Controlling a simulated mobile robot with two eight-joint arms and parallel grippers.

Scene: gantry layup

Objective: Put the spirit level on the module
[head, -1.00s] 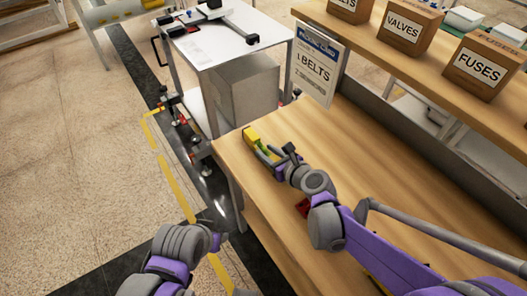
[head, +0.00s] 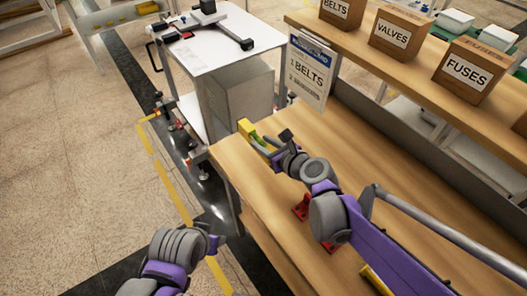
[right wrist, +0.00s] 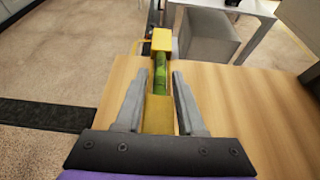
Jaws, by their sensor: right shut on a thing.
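The spirit level is a yellow bar (head: 244,127) with a green vial, over the far left end of the wooden bench (head: 250,185). My right gripper (head: 267,146) is shut on it. In the right wrist view, the level (right wrist: 161,42) lies lengthwise between the two fingers (right wrist: 160,85) and points away from me. Its far end shows against the bench's far edge; I cannot tell its height above the wood. My left gripper (head: 214,242) is low over the floor side, its jaws unclear. No part is plainly marked as the module.
A white-topped cart (head: 235,30) with a dark device and a grey box (head: 238,97) stands beyond the bench end. A belts sign (head: 308,75) stands there. A red item (head: 300,207) lies under my right arm. Labelled boxes (head: 395,32) line the shelf at right.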

